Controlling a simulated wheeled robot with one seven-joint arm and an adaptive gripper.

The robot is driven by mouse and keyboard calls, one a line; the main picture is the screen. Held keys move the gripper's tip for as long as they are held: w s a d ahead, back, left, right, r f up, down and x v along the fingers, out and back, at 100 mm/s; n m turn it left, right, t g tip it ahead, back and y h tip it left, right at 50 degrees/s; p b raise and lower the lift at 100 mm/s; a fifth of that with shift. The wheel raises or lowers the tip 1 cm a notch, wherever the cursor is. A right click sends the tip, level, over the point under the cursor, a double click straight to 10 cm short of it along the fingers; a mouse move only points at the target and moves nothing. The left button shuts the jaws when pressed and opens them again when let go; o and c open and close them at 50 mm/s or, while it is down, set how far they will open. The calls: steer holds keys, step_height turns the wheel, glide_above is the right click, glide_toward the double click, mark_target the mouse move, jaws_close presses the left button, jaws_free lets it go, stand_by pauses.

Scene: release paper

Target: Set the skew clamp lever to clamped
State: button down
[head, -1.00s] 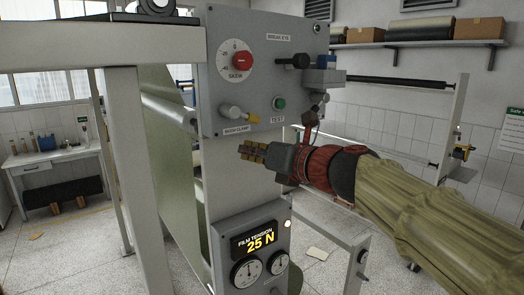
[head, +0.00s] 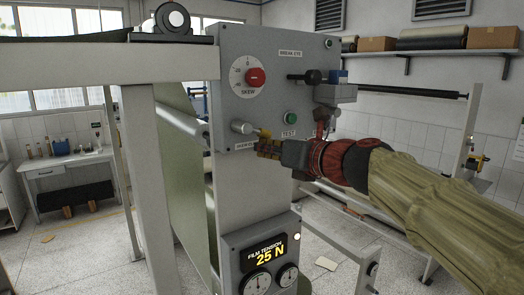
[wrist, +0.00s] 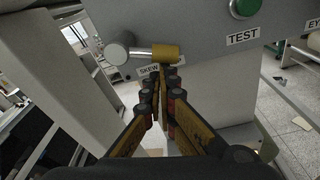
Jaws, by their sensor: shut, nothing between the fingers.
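The skew clamp lever (head: 249,130) is on the lower left of the grey panel, a pale round hub with a short arm ending in a yellow tip. In the wrist view the lever's yellow tip (wrist: 165,52) points right from the hub, roughly level. My gripper (head: 262,148) is shut and empty, just below the yellow tip. In the wrist view my gripper's fingertips (wrist: 162,75) are close under the tip; I cannot tell whether they touch it. The fingers partly cover the skew clamp label (head: 246,146).
A film tension display (head: 264,254) reading 25 N is below. Open floor shows at right.

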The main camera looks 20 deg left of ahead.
steer(key=n, duration=0.1)
steer(key=w+d+r+n, duration=0.1)
steer(key=n, duration=0.1)
steer(key=shift+r+t+h, duration=0.25)
steer(key=shift+t+h, duration=0.05)
steer(key=shift+t, duration=0.1)
